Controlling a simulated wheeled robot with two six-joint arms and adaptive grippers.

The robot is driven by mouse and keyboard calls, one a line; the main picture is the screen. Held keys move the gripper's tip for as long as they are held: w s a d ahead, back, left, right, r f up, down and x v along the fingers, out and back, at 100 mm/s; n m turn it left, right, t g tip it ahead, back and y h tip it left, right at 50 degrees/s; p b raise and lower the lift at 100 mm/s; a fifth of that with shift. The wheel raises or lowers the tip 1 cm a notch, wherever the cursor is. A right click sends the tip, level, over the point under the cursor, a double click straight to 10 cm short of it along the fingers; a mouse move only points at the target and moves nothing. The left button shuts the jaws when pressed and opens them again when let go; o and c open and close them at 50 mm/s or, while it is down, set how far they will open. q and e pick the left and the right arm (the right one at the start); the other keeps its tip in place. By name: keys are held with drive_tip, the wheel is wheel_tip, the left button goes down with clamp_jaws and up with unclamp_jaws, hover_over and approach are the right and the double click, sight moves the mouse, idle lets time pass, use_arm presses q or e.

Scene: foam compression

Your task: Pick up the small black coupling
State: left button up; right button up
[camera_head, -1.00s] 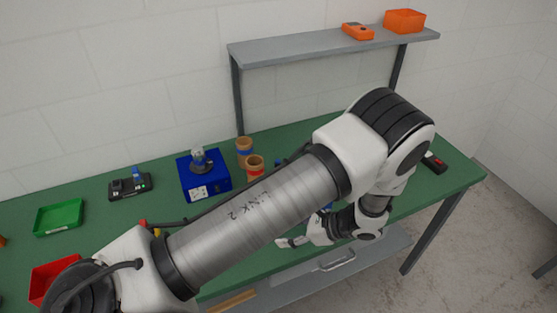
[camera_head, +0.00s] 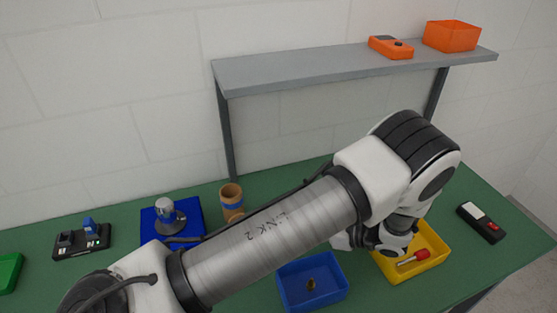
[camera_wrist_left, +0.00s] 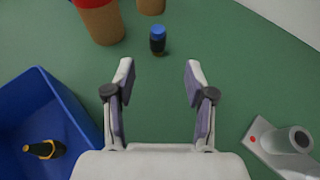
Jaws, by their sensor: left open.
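A small black piece with a brass-coloured band lies in the blue tray (camera_head: 335,300); it shows in the head view (camera_head: 311,284) and in the left wrist view (camera_wrist_left: 45,150). It may be the coupling. A small dark piece with a blue top (camera_wrist_left: 158,40) stands on the green bench ahead of my left gripper (camera_wrist_left: 158,75). The gripper is open, with nothing between its fingers. The blue tray is to the left of the gripper in the wrist view. In the head view my left arm hides the fingers. My right gripper is not in view.
A yellow tray (camera_head: 437,262) holds a red-handled tool. A black handheld device (camera_head: 481,222) lies at the right. A grey shelf (camera_head: 350,68) spans the back. A grey fixture (camera_wrist_left: 262,140) sits right of the gripper.

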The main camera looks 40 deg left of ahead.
use_arm(q)
drive_tip(key=b+x, duration=0.1)
drive_tip(key=x, duration=0.8)
drive_tip(key=shift+s+a+f, duration=0.2)
drive_tip(key=shift+a, duration=0.15)
clamp_jaws()
